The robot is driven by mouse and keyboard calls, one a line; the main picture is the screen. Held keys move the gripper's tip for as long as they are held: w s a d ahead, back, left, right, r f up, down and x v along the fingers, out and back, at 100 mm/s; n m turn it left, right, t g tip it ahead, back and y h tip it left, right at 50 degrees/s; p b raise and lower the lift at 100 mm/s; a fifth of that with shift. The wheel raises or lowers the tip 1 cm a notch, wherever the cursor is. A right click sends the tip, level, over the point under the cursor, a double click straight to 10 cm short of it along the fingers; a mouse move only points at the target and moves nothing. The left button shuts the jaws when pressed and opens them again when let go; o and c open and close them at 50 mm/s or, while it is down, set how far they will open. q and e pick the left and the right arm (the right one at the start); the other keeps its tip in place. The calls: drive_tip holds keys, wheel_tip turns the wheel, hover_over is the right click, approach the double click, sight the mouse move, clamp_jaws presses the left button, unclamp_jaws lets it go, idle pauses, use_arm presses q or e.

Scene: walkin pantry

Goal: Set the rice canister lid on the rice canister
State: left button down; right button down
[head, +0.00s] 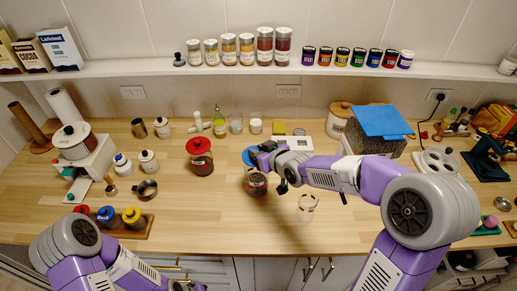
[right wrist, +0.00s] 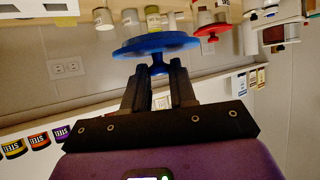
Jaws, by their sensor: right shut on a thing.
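A blue lid (head: 248,156) with a knob is held by my right gripper (head: 260,152). In the right wrist view, the fingers of the right gripper (right wrist: 157,75) are shut on the knob of the blue lid (right wrist: 155,44). An open glass canister (head: 256,186) with dark contents stands on the counter just below and in front of the lid in the head view; the lid is apart from it. No readable label tells me whether it is the rice canister. My left arm shows at lower left, but its gripper is out of the picture.
A red-lidded jar (head: 200,158) stands left of the open canister. A clear glass (head: 308,202) stands to its right. A bare stretch of the wooden counter (head: 215,215) lies in front. Small bottles stand behind, and a shelf (head: 260,69) of jars runs along the wall.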

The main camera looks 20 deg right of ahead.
drive_tip(key=shift+f+b, duration=0.95)
drive_tip(key=shift+f, duration=0.75)
drive_tip(key=shift+b, duration=0.3)
drive_tip(key=shift+f+b, duration=0.55)
drive_tip(key=c, duration=1.2)
unclamp_jaws()
drive_tip(key=shift+s+d, duration=0.1)
drive_tip(key=p+v, duration=0.7)
drive_tip(key=v, duration=0.4)
